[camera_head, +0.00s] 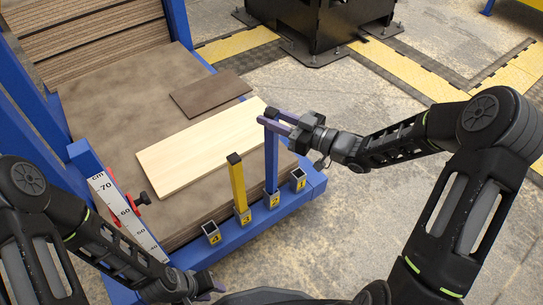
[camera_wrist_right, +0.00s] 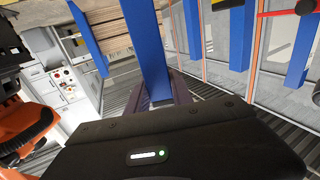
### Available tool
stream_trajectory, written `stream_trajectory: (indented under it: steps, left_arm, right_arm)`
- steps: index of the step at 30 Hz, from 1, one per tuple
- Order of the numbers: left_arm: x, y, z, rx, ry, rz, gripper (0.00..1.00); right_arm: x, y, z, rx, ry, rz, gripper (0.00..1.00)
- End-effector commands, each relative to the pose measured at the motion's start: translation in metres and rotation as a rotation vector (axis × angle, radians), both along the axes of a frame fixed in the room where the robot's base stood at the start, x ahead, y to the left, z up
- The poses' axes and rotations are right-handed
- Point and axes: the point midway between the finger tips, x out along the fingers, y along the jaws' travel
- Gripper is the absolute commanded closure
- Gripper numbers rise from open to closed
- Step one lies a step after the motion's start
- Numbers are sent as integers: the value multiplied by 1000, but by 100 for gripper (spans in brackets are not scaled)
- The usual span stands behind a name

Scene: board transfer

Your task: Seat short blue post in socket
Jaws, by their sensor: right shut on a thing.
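The blue post (camera_head: 271,162) stands about upright in the head view. Its lower end meets the numbered socket (camera_head: 273,201) at the platform's front edge; I cannot tell how deep it sits. My right gripper (camera_head: 272,121) is shut on the post near its top. In the right wrist view, the post (camera_wrist_right: 148,50) runs up from between the fingers (camera_wrist_right: 165,92). My left gripper (camera_head: 208,286) is low at the bottom edge, away from the post, and its jaw opening is unclear.
A yellow post (camera_head: 237,187) with a black top stands in the socket to the left. Empty sockets stand at the far left (camera_head: 211,232) and far right (camera_head: 298,180) of the row. A pale board (camera_head: 195,150) and a dark board (camera_head: 210,93) lie on the platform behind.

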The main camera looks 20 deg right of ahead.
Motion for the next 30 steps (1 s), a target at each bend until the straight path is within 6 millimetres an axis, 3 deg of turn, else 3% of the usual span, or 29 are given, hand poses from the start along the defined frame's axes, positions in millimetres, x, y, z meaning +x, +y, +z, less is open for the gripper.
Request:
stream_trajectory:
  steps: [14, 30]
  left_arm:
    - [0, 0, 3, 0, 1, 0, 64]
    - [-9, -8, 34, -13, 14, -20, 64]
  right_arm:
    - [0, 0, 7, 0, -3, 1, 100]
    - [0, 0, 95, -1, -4, 1, 100]
